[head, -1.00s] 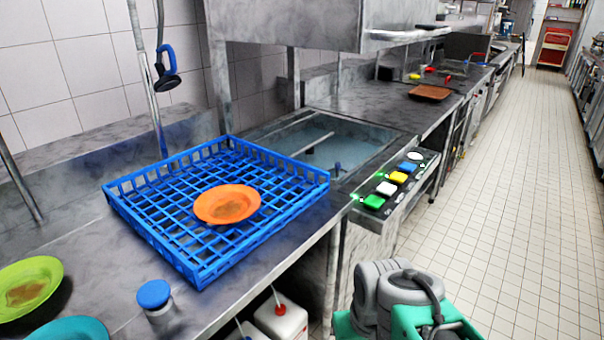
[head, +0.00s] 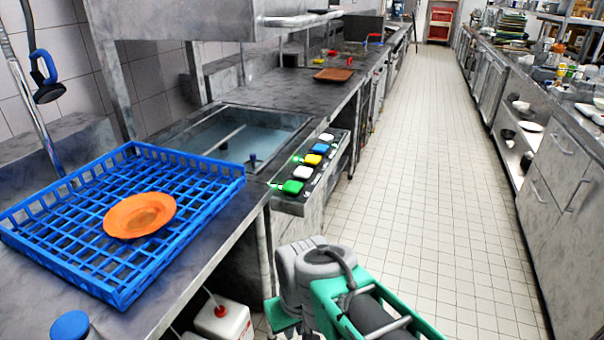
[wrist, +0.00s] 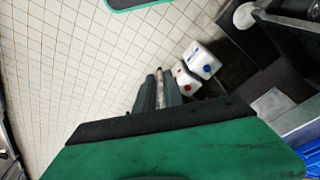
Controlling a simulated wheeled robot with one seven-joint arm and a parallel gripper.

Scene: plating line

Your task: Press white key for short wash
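The key panel (head: 312,178) is fixed at the front edge of the counter, beside the sink. A blue key (head: 319,148) and another whitish key (head: 326,137) lie further back. Green lights glow beside some keys. My arm is folded low in front of the panel, clear of it. In the wrist view my gripper's dark fingers (wrist: 160,88) point over the floor, with only a narrow strip between them. No key shows in that view.
A blue rack (head: 70,245) with an orange plate (head: 139,215) stands left of the panel. A sink basin (head: 230,135) with water lies behind it. White jugs (head: 222,320) stand below the counter. The tiled aisle (head: 430,180) at right is clear.

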